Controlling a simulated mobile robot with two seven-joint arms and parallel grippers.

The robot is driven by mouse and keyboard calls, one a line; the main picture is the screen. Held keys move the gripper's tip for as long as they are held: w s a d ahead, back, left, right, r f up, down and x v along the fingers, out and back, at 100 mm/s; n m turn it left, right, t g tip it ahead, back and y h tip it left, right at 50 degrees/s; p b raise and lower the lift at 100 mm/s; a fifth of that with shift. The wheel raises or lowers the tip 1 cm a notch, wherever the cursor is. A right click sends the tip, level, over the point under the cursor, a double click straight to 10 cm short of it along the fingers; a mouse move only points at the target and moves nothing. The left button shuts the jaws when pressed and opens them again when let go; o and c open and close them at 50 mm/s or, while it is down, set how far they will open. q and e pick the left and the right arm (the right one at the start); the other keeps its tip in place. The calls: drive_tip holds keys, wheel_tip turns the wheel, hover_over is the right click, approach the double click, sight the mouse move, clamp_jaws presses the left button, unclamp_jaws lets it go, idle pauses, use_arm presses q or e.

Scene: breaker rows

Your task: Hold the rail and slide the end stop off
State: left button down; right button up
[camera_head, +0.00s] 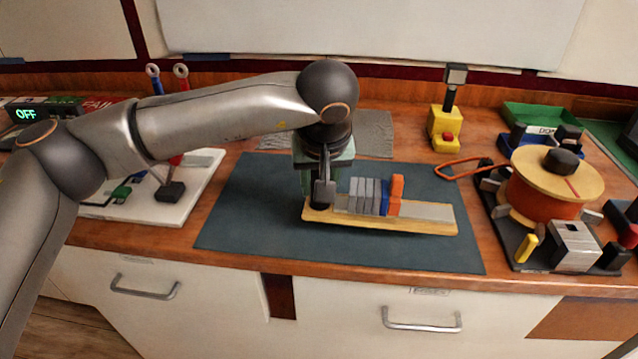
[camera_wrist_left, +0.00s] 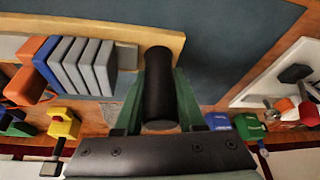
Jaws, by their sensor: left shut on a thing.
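The rail (camera_head: 428,211) is a grey metal strip on a long wooden base (camera_head: 380,225), lying on a dark mat. Several grey blocks (camera_head: 362,194) and a blue block (camera_head: 385,199) stand on it in a row. An orange block (camera_head: 396,194), which looks like the end stop, stands at the row's right end, against or very near the blue one. My left gripper (camera_head: 318,198) is at the base's left end. The left wrist view shows its green fingers (camera_wrist_left: 158,92) shut around a black upright post (camera_wrist_left: 158,75) there. My right gripper is not in view.
A spool of orange wire (camera_head: 545,200) on a black stand is right of the mat (camera_head: 250,215). A yellow tool (camera_head: 445,125) and green bin (camera_head: 540,118) stand behind. A white board (camera_head: 160,205) lies left. The mat's front and right are clear.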

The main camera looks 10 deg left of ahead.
use_arm(q)
drive_tip(key=shift+w+a+f+b, duration=0.1)
drive_tip(key=shift+w+f+b, duration=0.35)
drive_tip(key=shift+w+f, duration=0.95)
drive_tip(key=shift+w+a+f+b, duration=0.1)
drive_tip(key=shift+w+f+b, duration=0.05)
drive_tip(key=shift+w+f, duration=0.4)
drive_tip(key=shift+w+a+f+b, duration=0.15)
drive_tip(key=shift+w+f, duration=0.2)
drive_tip(key=shift+w, duration=0.35)
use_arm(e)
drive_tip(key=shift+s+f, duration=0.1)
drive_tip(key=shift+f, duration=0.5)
use_arm(q)
drive_tip(key=shift+d, duration=0.1)
drive_tip(key=shift+f, duration=0.25)
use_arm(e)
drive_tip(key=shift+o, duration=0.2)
